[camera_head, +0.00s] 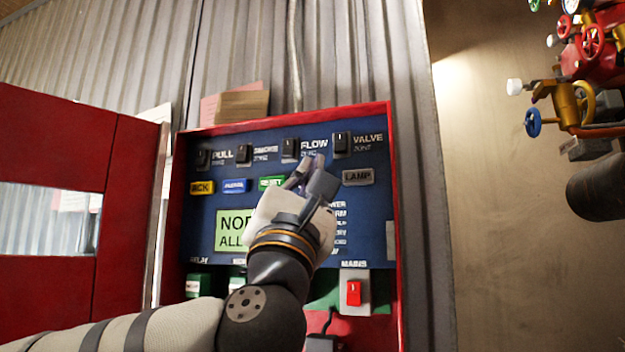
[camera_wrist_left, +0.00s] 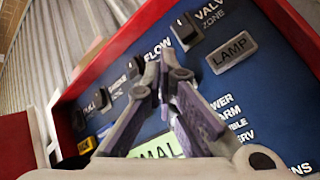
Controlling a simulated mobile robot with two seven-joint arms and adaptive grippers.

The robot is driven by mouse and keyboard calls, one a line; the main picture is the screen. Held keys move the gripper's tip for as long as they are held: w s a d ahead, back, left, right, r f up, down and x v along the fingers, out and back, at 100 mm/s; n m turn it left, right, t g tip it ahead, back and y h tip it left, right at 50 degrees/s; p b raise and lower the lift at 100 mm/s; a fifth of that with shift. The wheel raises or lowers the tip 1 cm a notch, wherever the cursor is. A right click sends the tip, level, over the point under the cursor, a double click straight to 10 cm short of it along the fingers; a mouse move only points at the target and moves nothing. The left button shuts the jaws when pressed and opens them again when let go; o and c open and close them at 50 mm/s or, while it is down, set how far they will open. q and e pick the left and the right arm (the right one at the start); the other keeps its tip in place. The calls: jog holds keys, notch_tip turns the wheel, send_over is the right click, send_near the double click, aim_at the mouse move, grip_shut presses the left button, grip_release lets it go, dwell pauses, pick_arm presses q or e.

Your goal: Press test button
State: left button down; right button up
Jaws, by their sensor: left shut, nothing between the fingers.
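A blue alarm panel (camera_head: 205,225) in a red cabinet fills the middle of the head view. A row of buttons runs across it: yellow (camera_head: 201,187), blue (camera_head: 235,186), green (camera_head: 271,183), and a grey one marked LAMP (camera_head: 357,176). No label reading TEST can be made out. My left gripper (camera_head: 314,168) is shut and empty in front of the panel, between the green and LAMP buttons, hiding that part of the row. In the left wrist view its fingertips (camera_wrist_left: 164,75) lie left of LAMP (camera_wrist_left: 232,48); contact cannot be told. My right gripper is not in view.
Black zone switches (camera_head: 342,143) line the panel's top. A red mains switch (camera_head: 353,293) sits below right. The open red door (camera_head: 60,140) stands at the left. Pipes and valves (camera_head: 590,45) fill the upper right. The corrugated wall (camera_head: 240,50) is behind.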

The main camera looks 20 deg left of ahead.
pick_arm(q)
jog(key=s, duration=0.5)
jog(key=shift+a, duration=0.1)
dwell(0.3)
dwell(0.6)
